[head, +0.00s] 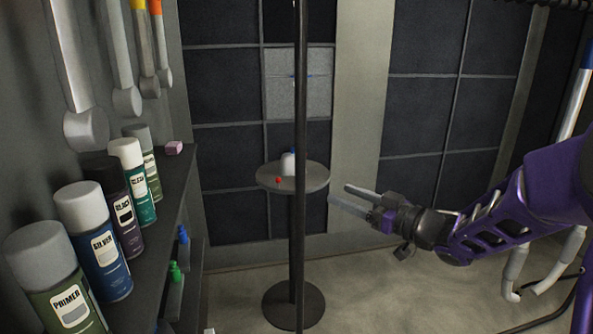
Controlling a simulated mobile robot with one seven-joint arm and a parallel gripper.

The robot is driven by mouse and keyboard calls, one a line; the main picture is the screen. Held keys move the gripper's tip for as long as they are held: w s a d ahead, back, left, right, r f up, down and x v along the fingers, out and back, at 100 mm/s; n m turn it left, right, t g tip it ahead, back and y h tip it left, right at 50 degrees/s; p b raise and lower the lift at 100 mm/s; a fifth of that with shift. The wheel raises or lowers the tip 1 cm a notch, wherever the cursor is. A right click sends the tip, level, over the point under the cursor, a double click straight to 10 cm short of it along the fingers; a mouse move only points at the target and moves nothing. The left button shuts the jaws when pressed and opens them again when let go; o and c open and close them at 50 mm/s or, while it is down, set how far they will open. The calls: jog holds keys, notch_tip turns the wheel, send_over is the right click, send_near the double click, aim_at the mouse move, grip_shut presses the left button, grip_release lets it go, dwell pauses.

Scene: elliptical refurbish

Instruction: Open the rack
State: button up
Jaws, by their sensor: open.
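No object is plainly recognisable as a rack with a door or handle. The nearest candidate is the dark shelf unit (179,218) along the left wall, with spray cans on its top; I cannot tell whether it is the rack or whether any part of it opens. My gripper (339,193) is in the middle of the head view, pointing left, with its two fingers apart and nothing seen between them. It appears just right of the thin dark vertical pole (301,110) and well apart from the shelf unit.
Spray cans (99,240) line the shelf, with a pink block (174,148) near its far end. Several tools (75,60) hang above. A small round table (313,180) holds a white bottle (288,164) and a red ball (278,180). Bare floor (385,285) lies below my arm.

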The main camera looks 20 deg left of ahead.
jog(key=x, duration=1.6)
jog(key=shift+a, duration=0.4)
jog(key=shift+w, duration=0.15)
grip_shut()
dwell(0.4)
